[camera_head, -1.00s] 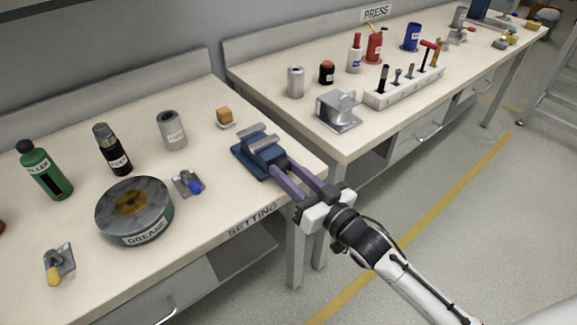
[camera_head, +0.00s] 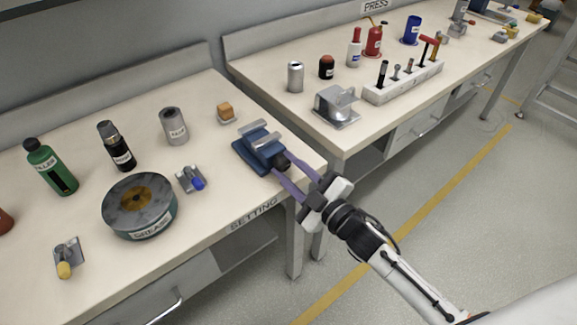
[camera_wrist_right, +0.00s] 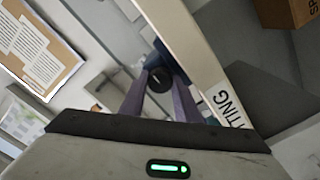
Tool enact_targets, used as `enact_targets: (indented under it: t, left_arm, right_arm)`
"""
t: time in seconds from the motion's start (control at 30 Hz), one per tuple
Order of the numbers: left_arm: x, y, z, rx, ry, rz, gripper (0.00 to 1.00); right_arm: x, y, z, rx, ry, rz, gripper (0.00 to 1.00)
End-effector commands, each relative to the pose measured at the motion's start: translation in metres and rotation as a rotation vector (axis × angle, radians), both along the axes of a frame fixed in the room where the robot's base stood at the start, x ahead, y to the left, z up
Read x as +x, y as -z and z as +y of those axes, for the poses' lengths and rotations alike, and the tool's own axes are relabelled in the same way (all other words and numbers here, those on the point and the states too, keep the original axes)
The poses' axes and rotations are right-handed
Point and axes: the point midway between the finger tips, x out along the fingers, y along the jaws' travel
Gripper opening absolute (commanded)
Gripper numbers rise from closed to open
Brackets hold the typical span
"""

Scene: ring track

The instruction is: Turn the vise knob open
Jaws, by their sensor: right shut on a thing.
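The blue vise (camera_head: 256,150) with grey jaws sits at the right front corner of the bench marked SETTING. Its dark round knob (camera_head: 282,162) faces the bench's front edge. My right gripper (camera_head: 289,176) reaches in from the lower right, its two purple fingers on either side of the knob. In the right wrist view the knob (camera_wrist_right: 159,80) shows black with a pale mark, between the fingertips, and the gripper is shut on it. The gripper body is rolled against the bench edge. My left gripper is not in view.
On the same bench (camera_head: 95,285) stand a grease tin (camera_head: 140,207), a green bottle (camera_head: 50,167), a black bottle (camera_head: 116,147), a grey can (camera_head: 173,126) and small clamps. A second bench (camera_head: 270,75) holds a tool rack (camera_head: 403,82). Open floor lies right of the benches.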

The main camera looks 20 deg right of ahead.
Motion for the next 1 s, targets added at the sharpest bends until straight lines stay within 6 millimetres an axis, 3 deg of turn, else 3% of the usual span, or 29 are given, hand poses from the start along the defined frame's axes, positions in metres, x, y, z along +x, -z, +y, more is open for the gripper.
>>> enact_targets:
  t: [0.6, 1.0]
  left_arm:
    - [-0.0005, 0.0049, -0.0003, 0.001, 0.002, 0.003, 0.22]
    - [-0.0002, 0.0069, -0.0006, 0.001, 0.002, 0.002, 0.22]
  right_arm:
    - [-0.0003, 0.0003, 0.0009, -0.510, -0.002, -0.188, 0.07]
    - [-0.0005, 0.0004, 0.0012, -0.671, -0.002, -0.246, 0.07]
